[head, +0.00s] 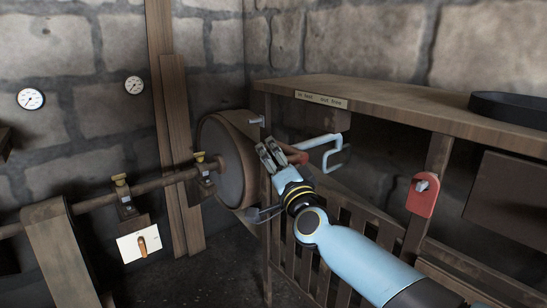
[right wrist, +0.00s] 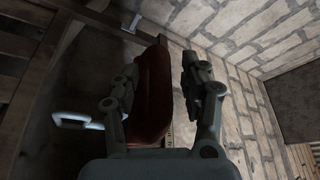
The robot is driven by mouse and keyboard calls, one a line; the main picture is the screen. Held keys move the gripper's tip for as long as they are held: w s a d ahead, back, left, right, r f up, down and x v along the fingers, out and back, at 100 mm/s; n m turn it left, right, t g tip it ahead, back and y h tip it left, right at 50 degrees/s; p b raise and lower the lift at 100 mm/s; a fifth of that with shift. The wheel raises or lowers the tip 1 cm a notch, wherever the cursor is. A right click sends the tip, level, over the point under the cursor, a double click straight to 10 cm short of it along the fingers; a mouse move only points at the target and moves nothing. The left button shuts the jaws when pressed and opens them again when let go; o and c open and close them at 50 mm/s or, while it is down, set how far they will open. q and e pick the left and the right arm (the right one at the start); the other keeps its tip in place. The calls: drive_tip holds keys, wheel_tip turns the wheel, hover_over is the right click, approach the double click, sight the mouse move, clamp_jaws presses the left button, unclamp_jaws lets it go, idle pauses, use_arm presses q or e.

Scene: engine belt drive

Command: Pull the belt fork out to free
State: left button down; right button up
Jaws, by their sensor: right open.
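A red handle (head: 301,157) shows in the head view behind my right gripper (head: 269,151), beside a pale blue bent bar (head: 333,150) that looks like part of the belt fork. In the right wrist view the red handle (right wrist: 153,95) lies between the two open fingers, nearer the left one. I cannot tell whether either finger touches it. A piece of the pale blue bar (right wrist: 76,121) shows to the left there. How the handle joins the bar is partly hidden by the gripper. My left gripper is not in view.
A large drum (head: 222,160) on a shaft (head: 155,184) stands left of the gripper. A wooden bench (head: 400,105) with a dark tray (head: 510,108) overhangs at the right, above slatted wood (head: 345,215). A red plate (head: 422,198) hangs on its post.

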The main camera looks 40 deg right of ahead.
clamp_jaws()
drive_tip(key=shift+a, duration=0.1)
idle(0.3)
drive_tip(key=shift+s+a, duration=0.1)
drive_tip(key=shift+a, duration=1.15)
drive_tip(key=shift+c, duration=2.1)
unclamp_jaws()
drive_tip(key=shift+f, duration=0.1)
drive_tip(key=o, duration=0.4)
drive_tip(key=shift+a, duration=0.2)
drive_tip(key=v, duration=1.2)
drive_tip(key=shift+d, duration=0.1)
